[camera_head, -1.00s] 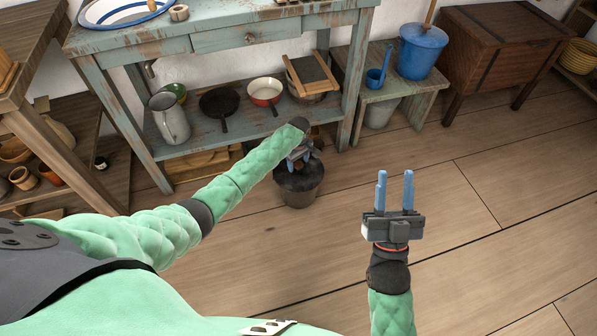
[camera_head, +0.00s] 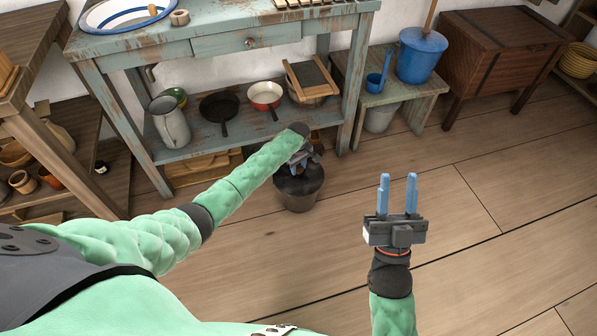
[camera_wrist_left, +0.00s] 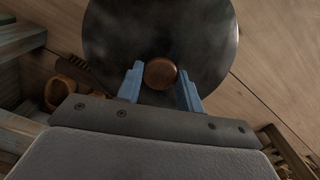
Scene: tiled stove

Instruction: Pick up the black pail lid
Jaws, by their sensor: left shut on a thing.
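The black pail lid (camera_wrist_left: 205,35) is a dark round disc with a brown wooden knob (camera_wrist_left: 160,73), seen from above in the left wrist view. My left gripper (camera_head: 299,165) is shut on this knob, with one blue finger on each side. In the head view the lid (camera_head: 305,182) is over the mouth of the dark pail (camera_head: 297,204), which stands on the floor. I cannot tell how wide any gap between lid and pail is. My right gripper (camera_head: 398,182) is open and empty above bare floor.
A worn blue table (camera_head: 170,48) stands behind the pail; its lower shelf holds a grey jug (camera_head: 170,122), pans and a framed board (camera_head: 311,77). A small bench (camera_head: 405,92) with a blue bucket (camera_head: 420,55) stands to the right. The floor at front right is clear.

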